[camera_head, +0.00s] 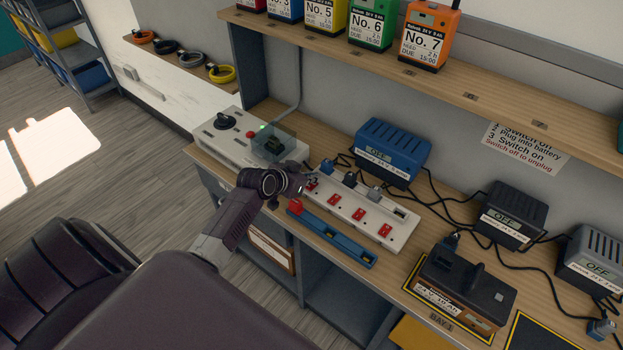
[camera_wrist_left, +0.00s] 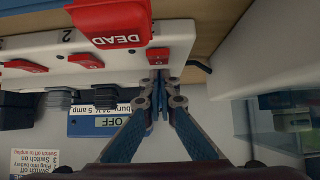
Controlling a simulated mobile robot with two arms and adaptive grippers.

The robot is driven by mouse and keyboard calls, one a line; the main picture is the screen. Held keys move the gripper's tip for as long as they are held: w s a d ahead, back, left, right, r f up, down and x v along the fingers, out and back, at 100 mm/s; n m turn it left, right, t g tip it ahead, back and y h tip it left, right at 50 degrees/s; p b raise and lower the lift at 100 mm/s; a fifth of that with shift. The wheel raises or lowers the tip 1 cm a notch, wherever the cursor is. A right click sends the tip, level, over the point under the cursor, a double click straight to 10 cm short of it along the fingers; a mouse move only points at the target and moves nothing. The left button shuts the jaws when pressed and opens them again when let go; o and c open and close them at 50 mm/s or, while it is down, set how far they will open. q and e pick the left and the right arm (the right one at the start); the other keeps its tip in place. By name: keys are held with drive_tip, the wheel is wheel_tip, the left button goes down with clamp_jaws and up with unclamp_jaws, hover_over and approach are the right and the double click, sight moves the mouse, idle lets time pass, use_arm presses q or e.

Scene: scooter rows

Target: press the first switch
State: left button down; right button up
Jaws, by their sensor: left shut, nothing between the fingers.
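A white power strip (camera_head: 385,228) with a row of red switches lies on the bench. It also shows in the left wrist view (camera_wrist_left: 120,74), with red switches in its face. My left gripper (camera_head: 304,183) is at the strip's left end, shut and empty. In the left wrist view its fingertips (camera_wrist_left: 157,82) are together right at the first switch (camera_wrist_left: 158,54), partly covering it. I cannot tell whether they touch it. A red cap marked DEAD (camera_wrist_left: 113,25) sits beside the strip and shows on a blue rail (camera_head: 335,238). My right gripper is not in view.
A white control box (camera_head: 225,140) with a clear cover stands left of the gripper. A blue charger (camera_head: 393,150) stands behind the strip, with black cables around it. Grey chargers (camera_head: 510,212) and a battery in a dock (camera_head: 465,290) are at the right.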

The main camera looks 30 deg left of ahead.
sight(311, 185)
use_arm(q)
drive_tip(key=shift+w+r+p, duration=0.1)
drive_tip(key=shift+r+p, duration=0.4)
drive_tip(key=shift+r, duration=0.1)
drive_tip(key=r+p, duration=0.3)
drive_tip(key=r, duration=0.1)
drive_tip(key=shift+w+p, duration=0.25)
drive_tip(key=shift+p, duration=0.05)
drive_tip(key=shift+s+b, duration=0.6)
drive_tip(key=shift+s, duration=0.05)
drive_tip(key=s+r+b, duration=0.1)
drive_tip(key=s+r, duration=0.4)
drive_tip(key=r, duration=0.1)
drive_tip(key=shift+a+r, duration=0.2)
drive_tip(key=shift+r, duration=0.2)
drive_tip(key=shift+s, duration=0.1)
